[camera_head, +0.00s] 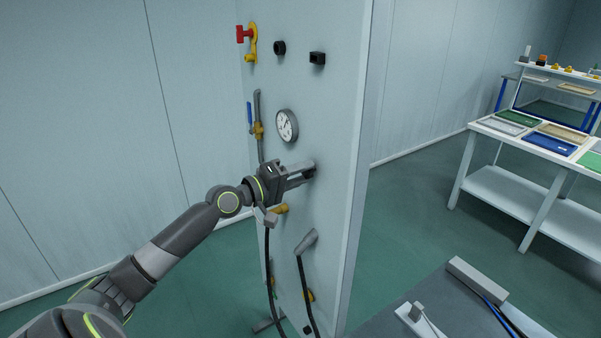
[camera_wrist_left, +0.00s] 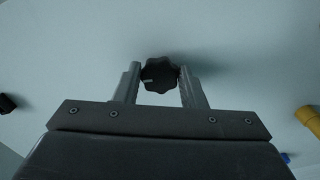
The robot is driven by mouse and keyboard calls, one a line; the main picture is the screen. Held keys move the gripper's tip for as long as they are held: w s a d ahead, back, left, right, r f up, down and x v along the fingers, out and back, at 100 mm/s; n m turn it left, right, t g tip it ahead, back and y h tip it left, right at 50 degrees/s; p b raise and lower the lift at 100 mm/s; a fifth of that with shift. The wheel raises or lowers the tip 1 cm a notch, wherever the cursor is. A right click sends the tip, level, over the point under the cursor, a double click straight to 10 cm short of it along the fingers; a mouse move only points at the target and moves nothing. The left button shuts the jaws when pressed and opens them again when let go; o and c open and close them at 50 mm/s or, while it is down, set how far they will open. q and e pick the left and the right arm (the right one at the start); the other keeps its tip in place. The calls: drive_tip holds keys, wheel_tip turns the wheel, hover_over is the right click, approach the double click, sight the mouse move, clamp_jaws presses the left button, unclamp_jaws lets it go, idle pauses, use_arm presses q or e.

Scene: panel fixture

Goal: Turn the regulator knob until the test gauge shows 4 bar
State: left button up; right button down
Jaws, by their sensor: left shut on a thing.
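The regulator knob (camera_wrist_left: 159,74) is dark and lobed with a pale mark on its left side, in the left wrist view. My left gripper (camera_wrist_left: 160,84) is shut on it, with one finger on each side. In the head view my left gripper (camera_head: 307,172) reaches the panel and mostly hides the knob. The test gauge (camera_head: 287,126) is a round white dial on the panel, just above the gripper. Its needle is too small to read. My right gripper is not in view.
The pale panel (camera_head: 340,120) stands upright and carries a red-handled valve (camera_head: 243,34), black knobs (camera_head: 279,47), a blue-handled valve (camera_head: 250,115) and a grey handle with a hose (camera_head: 306,241). A white table with trays (camera_head: 530,134) stands at the right. A grey worktop (camera_head: 455,310) is at lower right.

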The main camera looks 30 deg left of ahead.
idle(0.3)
use_arm(q)
drive_tip(key=o, duration=1)
drive_tip(key=shift+s, duration=0.1)
